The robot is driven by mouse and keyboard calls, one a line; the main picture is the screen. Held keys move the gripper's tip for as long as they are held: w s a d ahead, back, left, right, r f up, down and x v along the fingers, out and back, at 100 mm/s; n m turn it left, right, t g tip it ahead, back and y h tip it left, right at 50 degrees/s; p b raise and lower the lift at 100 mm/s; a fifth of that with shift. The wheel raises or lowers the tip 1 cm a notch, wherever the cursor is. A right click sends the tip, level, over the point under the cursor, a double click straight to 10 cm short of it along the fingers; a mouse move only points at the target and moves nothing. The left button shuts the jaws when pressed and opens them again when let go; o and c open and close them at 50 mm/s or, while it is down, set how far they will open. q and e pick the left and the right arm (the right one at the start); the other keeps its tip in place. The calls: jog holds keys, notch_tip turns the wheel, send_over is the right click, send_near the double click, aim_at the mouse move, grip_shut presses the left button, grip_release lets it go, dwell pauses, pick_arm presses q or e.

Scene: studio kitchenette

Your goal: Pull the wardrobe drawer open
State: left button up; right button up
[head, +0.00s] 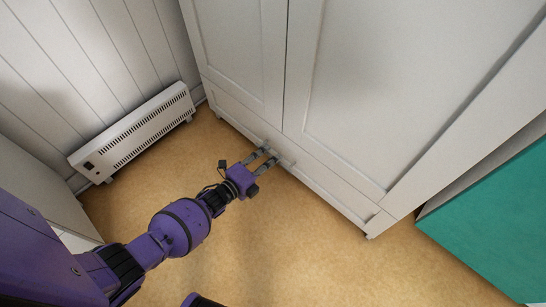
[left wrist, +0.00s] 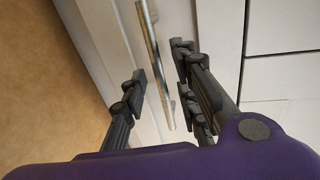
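The white wardrobe (head: 385,75) has two tall doors with a wide drawer (head: 335,186) below them. The drawer front looks flush with the wardrobe, so it appears shut. My left gripper (head: 272,155) reaches the drawer front near its middle. In the left wrist view, the drawer's metal bar handle (left wrist: 157,60) runs between the spread fingers of the left gripper (left wrist: 160,78). The gripper is open, with a finger on each side of the bar. A gap shows on the left side; contact on the right side is unclear. My right gripper is out of view.
A white panel heater (head: 135,130) stands along the panelled wall at the left. A teal-sided piece of furniture (head: 495,220) is at the right. The tan floor (head: 310,255) in front of the wardrobe is clear.

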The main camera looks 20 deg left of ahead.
pick_arm(q)
jog(key=shift+b+x, duration=0.3)
jog(key=shift+x, duration=0.65)
jog(key=shift+c, duration=0.5)
grip_shut()
